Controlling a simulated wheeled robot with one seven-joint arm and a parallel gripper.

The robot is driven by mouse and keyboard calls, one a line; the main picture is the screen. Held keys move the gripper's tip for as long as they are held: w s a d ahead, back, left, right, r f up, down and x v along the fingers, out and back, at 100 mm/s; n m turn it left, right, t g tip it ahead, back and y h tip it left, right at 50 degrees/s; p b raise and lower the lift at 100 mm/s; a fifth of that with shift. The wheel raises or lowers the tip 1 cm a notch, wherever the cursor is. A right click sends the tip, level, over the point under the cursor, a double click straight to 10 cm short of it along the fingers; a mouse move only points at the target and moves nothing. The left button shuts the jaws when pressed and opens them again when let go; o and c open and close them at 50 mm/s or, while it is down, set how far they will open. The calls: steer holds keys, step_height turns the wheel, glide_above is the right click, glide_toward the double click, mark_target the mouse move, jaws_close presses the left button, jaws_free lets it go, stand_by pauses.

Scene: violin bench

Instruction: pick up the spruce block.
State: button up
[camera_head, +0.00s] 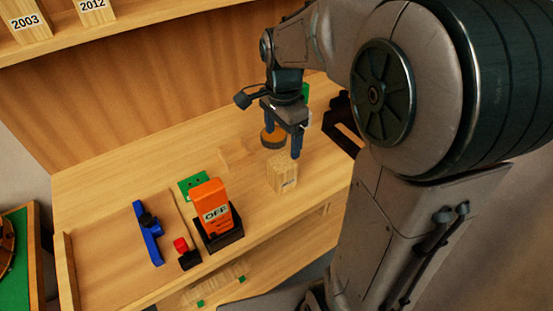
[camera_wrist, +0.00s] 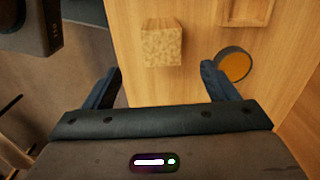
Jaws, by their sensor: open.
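A pale, grainy wooden block (camera_head: 283,175), which looks like the spruce block, stands on the bench near its front edge. My gripper (camera_head: 282,141) is open and empty, just above and behind the block in the head view. In the wrist view the block (camera_wrist: 162,45) lies ahead of my gripper (camera_wrist: 161,68), centred between the two spread fingers, which appear not to touch it.
A dark round tin with an amber face (camera_head: 273,137) stands close behind the block; it also shows beside the right finger in the wrist view (camera_wrist: 235,65).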

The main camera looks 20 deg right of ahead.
mark_target(281, 172)
step_height(281, 172, down, 14)
steer(key=shift+w+d+r, duration=0.1)
steer(key=shift+w, duration=0.05)
stand_by(0.5)
steer(key=shift+c, duration=0.3)
steer(key=c, duration=1.1)
